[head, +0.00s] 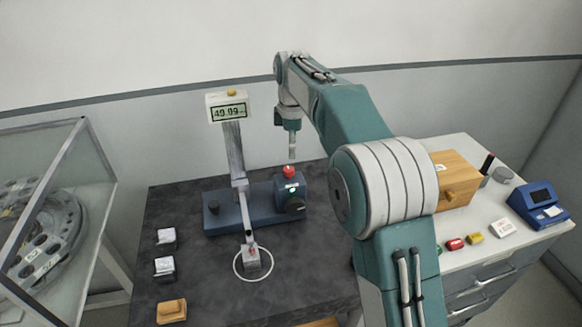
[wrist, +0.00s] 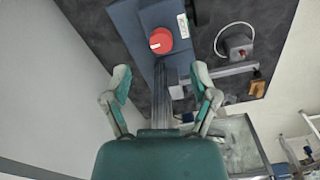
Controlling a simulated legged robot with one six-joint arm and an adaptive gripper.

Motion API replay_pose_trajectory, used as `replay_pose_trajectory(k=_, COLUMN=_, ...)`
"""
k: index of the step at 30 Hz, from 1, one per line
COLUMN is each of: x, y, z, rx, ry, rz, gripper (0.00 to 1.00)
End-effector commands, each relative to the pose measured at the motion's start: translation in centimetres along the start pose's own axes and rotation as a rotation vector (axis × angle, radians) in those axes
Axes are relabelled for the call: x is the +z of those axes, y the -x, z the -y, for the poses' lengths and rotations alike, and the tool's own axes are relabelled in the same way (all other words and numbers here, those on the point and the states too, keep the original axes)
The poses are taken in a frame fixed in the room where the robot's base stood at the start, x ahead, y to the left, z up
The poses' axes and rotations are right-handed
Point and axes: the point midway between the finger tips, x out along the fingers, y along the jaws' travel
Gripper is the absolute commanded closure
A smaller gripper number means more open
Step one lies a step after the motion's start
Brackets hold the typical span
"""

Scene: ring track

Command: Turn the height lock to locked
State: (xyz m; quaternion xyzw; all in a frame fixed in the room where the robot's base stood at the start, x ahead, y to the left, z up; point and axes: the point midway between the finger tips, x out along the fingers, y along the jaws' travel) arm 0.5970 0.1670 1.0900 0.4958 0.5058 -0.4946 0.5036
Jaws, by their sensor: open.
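A blue instrument base (head: 235,212) stands on the dark table with a grey column and a display (head: 229,111) reading about 40.09. A red knob (head: 288,171) sits on top of its right-hand block; it looks like the height lock. The red knob also shows in the wrist view (wrist: 160,41), with a white mark at its left side. A small label with green marking (wrist: 183,25) lies beside it. My gripper (head: 292,150) hangs above the red knob, apart from it. In the wrist view my gripper (wrist: 163,84) is open, its fingers spread and empty.
A white ring (head: 253,263) surrounds a grey piece on the table. Small boxes (head: 165,269) line the left side. A glass case (head: 50,215) stands left; a white cabinet with a wooden box (head: 458,180) stands right.

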Motion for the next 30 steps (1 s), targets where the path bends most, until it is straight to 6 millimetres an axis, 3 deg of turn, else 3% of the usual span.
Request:
replay_pose_trajectory(k=9, x=-0.2, y=-5.6, z=0.1, rx=-0.003, ry=0.000, rz=0.002, gripper=0.24)
replay_pose_trajectory(k=15, x=0.1, y=-6.9, z=0.0, rx=0.000, ry=-0.001, rz=-0.001, gripper=0.24)
replay_pose_trajectory(k=22, x=-0.1, y=-7.0, z=0.0, rx=0.001, ry=-0.001, rz=0.000, gripper=0.24)
replay_pose_trajectory(k=23, x=-0.1, y=-7.0, z=0.0, rx=0.000, ry=0.000, rz=0.001, gripper=0.29)
replay_pose_trajectory(k=27, x=-0.2, y=-7.0, z=0.0, rx=0.000, ry=0.000, rz=0.001, gripper=0.91)
replay_pose_trajectory(k=28, x=-0.2, y=-7.0, z=0.0, rx=0.000, ry=0.000, rz=0.001, gripper=1.00)
replay_pose_trajectory(k=30, x=-0.2, y=-7.0, z=0.0, rx=0.001, ry=0.000, rz=0.001, gripper=1.00)
